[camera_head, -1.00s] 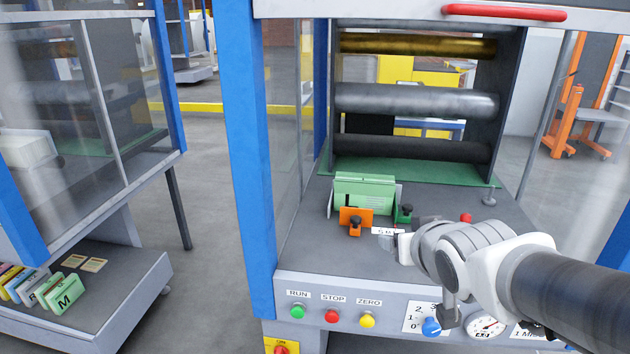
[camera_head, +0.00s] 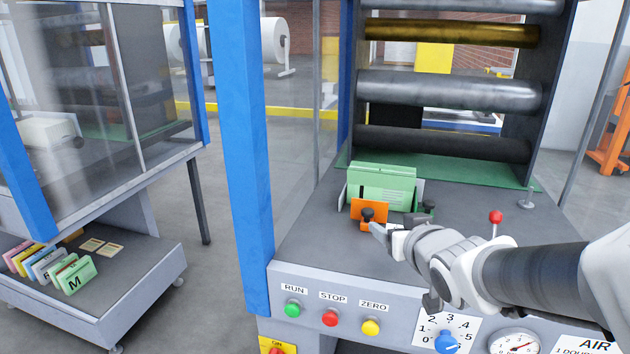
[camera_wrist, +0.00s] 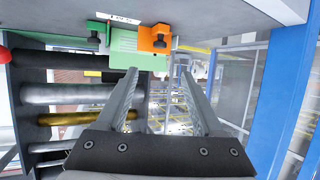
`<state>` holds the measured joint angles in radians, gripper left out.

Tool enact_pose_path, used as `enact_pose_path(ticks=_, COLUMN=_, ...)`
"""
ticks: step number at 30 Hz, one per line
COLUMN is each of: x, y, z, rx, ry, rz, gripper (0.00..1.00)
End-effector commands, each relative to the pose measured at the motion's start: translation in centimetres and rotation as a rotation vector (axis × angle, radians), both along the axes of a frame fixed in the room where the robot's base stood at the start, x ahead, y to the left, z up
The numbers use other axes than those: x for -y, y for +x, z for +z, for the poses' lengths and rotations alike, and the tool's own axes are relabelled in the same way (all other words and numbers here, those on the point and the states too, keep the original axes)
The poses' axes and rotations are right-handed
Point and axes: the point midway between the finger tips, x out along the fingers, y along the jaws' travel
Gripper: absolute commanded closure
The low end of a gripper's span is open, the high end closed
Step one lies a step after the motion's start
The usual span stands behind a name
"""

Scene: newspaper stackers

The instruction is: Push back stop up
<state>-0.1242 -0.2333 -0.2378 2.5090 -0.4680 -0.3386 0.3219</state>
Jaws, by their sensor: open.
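An orange stop (camera_head: 370,207) with a black knob (camera_head: 367,215) stands against the front of a stack of green folded sheets (camera_head: 385,186). A smaller dark green stop (camera_head: 426,209) with a black knob stands to its right, partly behind my arm. My gripper (camera_head: 378,229) is close in front of the orange stop's knob; I cannot tell whether they touch. In the wrist view, my gripper (camera_wrist: 158,82) is open and empty, with the orange stop (camera_wrist: 155,38) and green sheets (camera_wrist: 126,45) beyond its fingertips. I cannot tell which stop is the back stop.
Black, grey and brass rollers (camera_head: 450,90) lie behind the stack. A red-tipped lever (camera_head: 496,217) stands to the right of my wrist. The front panel has green, red and yellow buttons (camera_head: 330,318) and a blue dial (camera_head: 447,341). A blue post (camera_head: 240,150) bounds the left.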

Motion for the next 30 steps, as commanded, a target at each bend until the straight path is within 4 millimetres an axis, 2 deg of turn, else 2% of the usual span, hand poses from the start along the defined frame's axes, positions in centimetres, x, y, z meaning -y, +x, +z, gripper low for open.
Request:
enact_pose_path(ticks=1, x=-0.1, y=0.7, z=-0.5, rx=-0.004, ry=0.0, rz=0.0, gripper=0.31)
enact_pose_path(ticks=2, x=-0.1, y=0.7, z=0.1, rx=-0.005, ry=0.0, rz=0.002, gripper=0.31)
enact_pose_path(ticks=12, x=-0.6, y=2.1, z=-0.2, rx=-0.008, ry=0.005, rz=0.013, gripper=0.31)
enact_pose_path(ticks=27, x=-0.2, y=3.1, z=-1.0, rx=-0.005, ry=-0.001, rz=-0.001, gripper=0.31)
enact_pose_path(ticks=30, x=-0.4, y=4.7, z=-2.1, rx=-0.003, ry=-0.001, rz=0.0, gripper=0.31)
